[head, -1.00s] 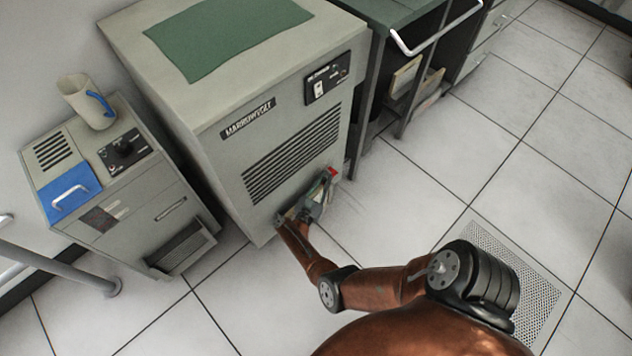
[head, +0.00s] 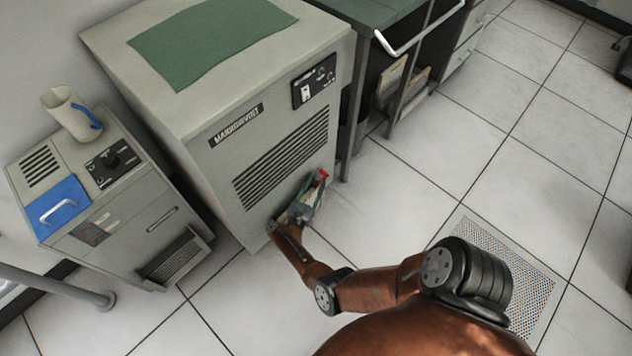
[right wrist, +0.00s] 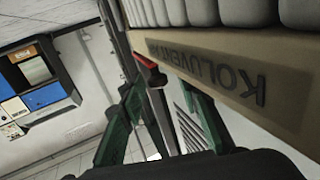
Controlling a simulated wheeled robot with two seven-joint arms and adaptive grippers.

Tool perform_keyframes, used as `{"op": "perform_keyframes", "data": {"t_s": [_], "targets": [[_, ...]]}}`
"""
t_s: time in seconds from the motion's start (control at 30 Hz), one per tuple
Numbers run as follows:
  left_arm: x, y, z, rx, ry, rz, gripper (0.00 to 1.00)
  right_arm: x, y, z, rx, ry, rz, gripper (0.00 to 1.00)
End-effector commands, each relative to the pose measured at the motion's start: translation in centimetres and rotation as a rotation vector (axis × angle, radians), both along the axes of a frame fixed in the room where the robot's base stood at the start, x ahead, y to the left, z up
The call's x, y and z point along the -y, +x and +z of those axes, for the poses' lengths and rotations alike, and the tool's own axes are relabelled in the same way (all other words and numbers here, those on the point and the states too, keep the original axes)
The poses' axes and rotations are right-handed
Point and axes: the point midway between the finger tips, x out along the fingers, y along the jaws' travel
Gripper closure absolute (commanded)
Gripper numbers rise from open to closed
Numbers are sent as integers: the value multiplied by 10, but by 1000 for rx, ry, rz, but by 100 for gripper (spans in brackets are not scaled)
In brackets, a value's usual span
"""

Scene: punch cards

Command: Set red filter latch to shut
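The red filter latch (head: 324,174) shows as a small red piece low on the front of the grey cabinet (head: 225,165), near its right edge. My right gripper (head: 314,190) is at it, close to the cabinet front. In the right wrist view the latch (right wrist: 151,75) has a red end and a narrow strip running down between the green fingers of my right gripper (right wrist: 165,110). The fingers stand apart, with gaps beside the latch; I cannot tell whether either touches it. The latch's base is partly hidden. My left gripper is not in view.
A slatted vent (head: 282,158) is above the latch. A green-topped bench (head: 385,12) with a white rail stands at right.

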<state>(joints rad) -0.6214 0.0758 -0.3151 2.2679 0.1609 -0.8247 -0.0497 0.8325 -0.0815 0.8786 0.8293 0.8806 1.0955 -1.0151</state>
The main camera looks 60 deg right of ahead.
Motion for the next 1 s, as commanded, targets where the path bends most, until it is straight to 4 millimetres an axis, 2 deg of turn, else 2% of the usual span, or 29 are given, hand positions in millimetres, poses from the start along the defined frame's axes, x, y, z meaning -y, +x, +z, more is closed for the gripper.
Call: {"op": "perform_keyframes", "data": {"t_s": [0.17,0.4,0.6,0.77,1.0], "targets": [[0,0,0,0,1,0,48,-27,-5,-1,0,4,0,70],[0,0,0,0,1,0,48,-77,-13,-1,0,3,1,70],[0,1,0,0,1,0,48,-105,-18,-1,-1,2,0,70],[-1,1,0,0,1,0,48,-113,-19,0,0,0,-1,70],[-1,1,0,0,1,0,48,-114,-19,0,0,0,-1,70]]}}
